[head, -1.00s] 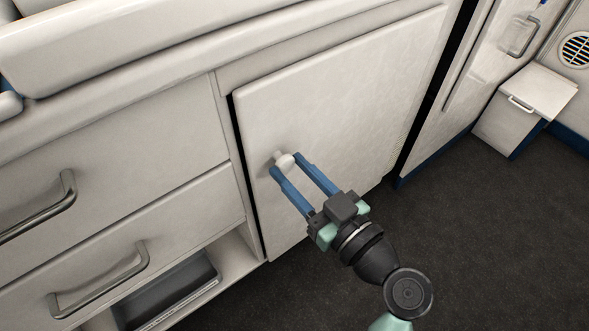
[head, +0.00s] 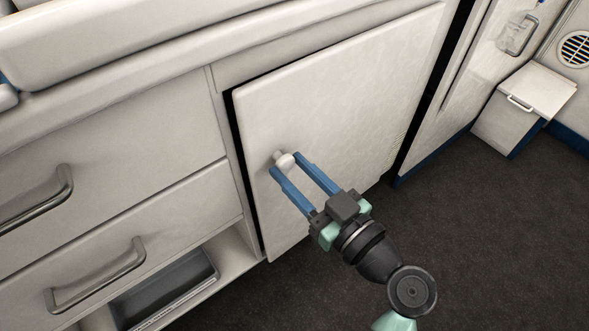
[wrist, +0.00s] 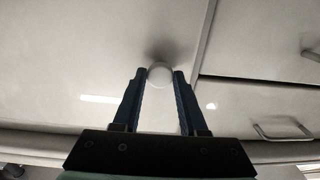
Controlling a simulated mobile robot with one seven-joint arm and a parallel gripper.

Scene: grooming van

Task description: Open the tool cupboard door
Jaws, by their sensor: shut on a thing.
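The tool cupboard door (head: 335,110) is a pale, flat panel in the middle of the head view. It stands slightly ajar, with a dark gap along its left and top edges. Its white round knob (head: 286,161) is near the left side. My gripper (head: 298,168) has its two blue fingers on either side of the knob and is shut on it. In the wrist view the knob (wrist: 160,73) sits between the tips of my gripper (wrist: 160,78). The inside of the cupboard is hidden.
Drawers with metal handles (head: 98,277) are left of the door, above an open shelf holding a grey tray (head: 165,288). A pale box with a handle (head: 525,105) stands at the far right. Dark floor (head: 470,240) is clear at the lower right.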

